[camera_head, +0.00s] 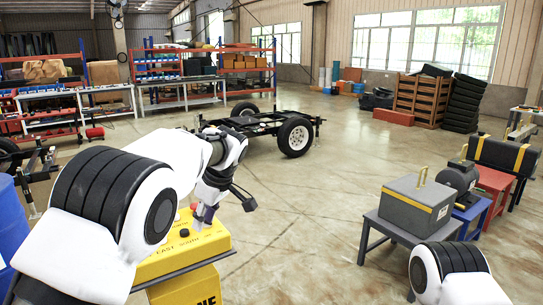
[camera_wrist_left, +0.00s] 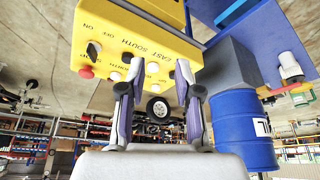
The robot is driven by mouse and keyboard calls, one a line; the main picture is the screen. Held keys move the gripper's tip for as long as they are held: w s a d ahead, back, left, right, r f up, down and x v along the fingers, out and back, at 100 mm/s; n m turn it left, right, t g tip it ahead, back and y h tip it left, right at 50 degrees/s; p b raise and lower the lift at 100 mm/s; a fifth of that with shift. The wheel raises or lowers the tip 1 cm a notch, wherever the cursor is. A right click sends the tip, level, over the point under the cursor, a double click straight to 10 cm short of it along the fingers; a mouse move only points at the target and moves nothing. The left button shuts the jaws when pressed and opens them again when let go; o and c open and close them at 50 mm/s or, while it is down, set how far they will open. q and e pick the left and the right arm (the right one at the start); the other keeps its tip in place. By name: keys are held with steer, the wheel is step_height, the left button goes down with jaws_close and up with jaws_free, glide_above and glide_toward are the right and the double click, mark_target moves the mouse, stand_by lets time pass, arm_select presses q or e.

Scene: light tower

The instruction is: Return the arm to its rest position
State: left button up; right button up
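The yellow control box (camera_head: 205,243) stands in front of me, partly hidden by my left arm. In the left wrist view the box (camera_wrist_left: 150,22) appears upside down, with "EAST SOUTH" lettering, a red button (camera_wrist_left: 86,72), a black knob (camera_wrist_left: 93,49) and several white knobs. My left gripper (camera_head: 204,217) is at the box's top face in the head view; I cannot tell whether it touches. In the wrist view the left gripper (camera_wrist_left: 155,88) has its fingers apart, with nothing held between them. My right gripper is out of view; only part of the right arm shows.
A blue barrel (camera_head: 10,228) stands at the left edge. A grey case (camera_head: 417,204) sits on a grey table at right, near red and blue stools. A wheeled trailer frame (camera_head: 258,124) stands behind. The middle floor is clear.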

arm_select(q)
steer(key=a+f+g, duration=0.2)
steer(key=a+f, duration=0.1)
steer(key=f, duration=0.7)
steer(key=s+a+f+m+g+h, duration=0.1)
steer(key=s+a+f+g, duration=0.2)
steer(key=s+f, duration=0.85)
steer(key=s+a+f+g+h, duration=0.1)
steer(key=s+a+f+g, duration=0.15)
steer(key=s+f, duration=0.9)
steer(key=s+f+m+t+h, duration=0.1)
steer(key=s+f+m, duration=0.25)
steer(key=s, duration=0.85)
steer(key=s+f+m+t+h, duration=0.1)
steer(key=s+f+m+t, duration=0.3)
steer(key=s, duration=0.8)
steer(key=w+m, duration=0.4)
steer(key=shift+w+a+r+t, duration=0.1)
steer(key=shift+a+r+t, duration=0.15)
steer(key=shift+t, duration=0.1)
